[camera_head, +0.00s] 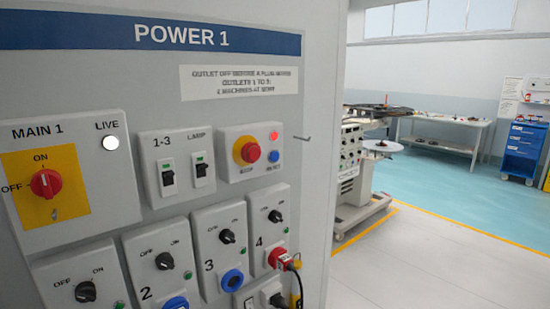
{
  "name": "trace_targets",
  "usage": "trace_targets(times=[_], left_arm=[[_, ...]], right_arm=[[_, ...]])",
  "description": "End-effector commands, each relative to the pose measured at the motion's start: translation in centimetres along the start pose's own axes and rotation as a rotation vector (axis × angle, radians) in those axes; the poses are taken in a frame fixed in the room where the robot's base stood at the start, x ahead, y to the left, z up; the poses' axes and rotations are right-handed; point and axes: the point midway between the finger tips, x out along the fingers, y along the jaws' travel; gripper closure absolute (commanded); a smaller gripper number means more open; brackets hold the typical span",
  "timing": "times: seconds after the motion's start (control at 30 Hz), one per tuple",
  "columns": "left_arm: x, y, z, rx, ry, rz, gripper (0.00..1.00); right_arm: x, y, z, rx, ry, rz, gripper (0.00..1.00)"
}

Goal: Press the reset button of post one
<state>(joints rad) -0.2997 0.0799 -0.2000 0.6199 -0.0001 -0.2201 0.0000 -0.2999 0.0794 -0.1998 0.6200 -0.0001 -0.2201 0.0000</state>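The grey panel headed POWER 1 (180,37) fills the left half of the head view. On its upper right is a light box (232,174) with a red mushroom button (249,152) on a yellow surround. A small blue button (274,157) sits right of the mushroom button, with a red lamp (274,135) above it that looks lit. The small labels under these buttons are too blurred to read surely. Neither of my grippers is in view, and nothing covers the blue button.
MAIN 1 has a red rotary switch (45,183) and a white LIVE lamp (110,143). Two breakers (168,179) are beside it. Numbered outlets are below, with a red plug (280,258) in outlet 4. A hook (302,139) juts out at right. A machine (352,165) stands beyond; right floor is clear.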

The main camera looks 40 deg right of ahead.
Motion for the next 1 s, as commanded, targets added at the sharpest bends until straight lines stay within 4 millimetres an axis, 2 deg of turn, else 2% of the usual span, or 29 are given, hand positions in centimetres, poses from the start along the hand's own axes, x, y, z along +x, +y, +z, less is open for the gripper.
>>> trace_targets(times=[0.03, 0.3, 1.0], left_arm=[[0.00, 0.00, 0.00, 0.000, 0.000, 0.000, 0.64], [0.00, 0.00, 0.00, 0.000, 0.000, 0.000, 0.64], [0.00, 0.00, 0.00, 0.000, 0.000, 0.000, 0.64]], right_arm=[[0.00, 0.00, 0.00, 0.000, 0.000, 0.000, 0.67], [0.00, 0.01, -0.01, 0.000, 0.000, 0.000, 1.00], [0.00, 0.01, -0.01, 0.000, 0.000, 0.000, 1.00]])
